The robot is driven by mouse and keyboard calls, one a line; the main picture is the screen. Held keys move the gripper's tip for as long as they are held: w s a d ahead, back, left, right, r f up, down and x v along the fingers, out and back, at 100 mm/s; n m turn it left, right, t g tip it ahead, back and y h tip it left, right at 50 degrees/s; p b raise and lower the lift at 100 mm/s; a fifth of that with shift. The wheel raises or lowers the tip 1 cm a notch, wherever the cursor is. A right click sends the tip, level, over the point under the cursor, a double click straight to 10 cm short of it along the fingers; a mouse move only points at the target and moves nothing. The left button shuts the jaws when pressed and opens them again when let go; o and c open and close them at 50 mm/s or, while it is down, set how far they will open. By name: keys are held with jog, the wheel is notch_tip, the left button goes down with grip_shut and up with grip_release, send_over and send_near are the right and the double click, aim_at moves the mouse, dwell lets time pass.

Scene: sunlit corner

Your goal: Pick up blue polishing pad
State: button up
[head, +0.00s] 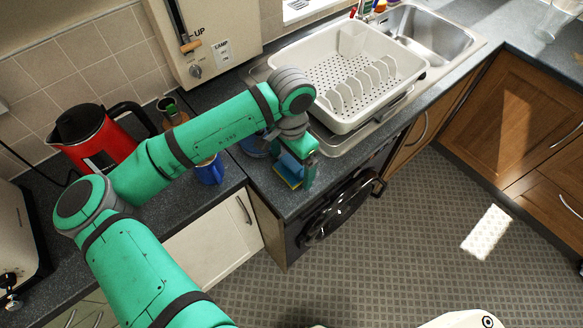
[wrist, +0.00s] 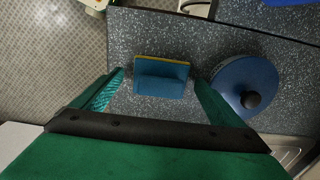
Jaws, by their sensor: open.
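The blue polishing pad (wrist: 162,80) is a blue block with a yellow edge. In the wrist view it lies in the gap between the fingertips of my gripper (wrist: 160,76), with a sliver of counter showing on either side. My gripper is open, and I see no contact with the pad. In the head view the pad (head: 288,169) shows near the counter's front edge, beside and partly behind my gripper (head: 298,172). The exact height of the fingertips above the counter is hard to tell.
A round blue object with a black knob (wrist: 250,85) stands close to the right finger. A blue mug (head: 210,170) and a red kettle (head: 97,138) stand to the left on the counter. A white dish rack (head: 345,110) is behind on the right. The counter edge is close.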

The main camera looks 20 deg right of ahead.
jog(key=shift+f, duration=0.3)
jog(key=shift+c, duration=0.7)
jog(key=c, duration=1)
jog(key=shift+r, duration=0.1)
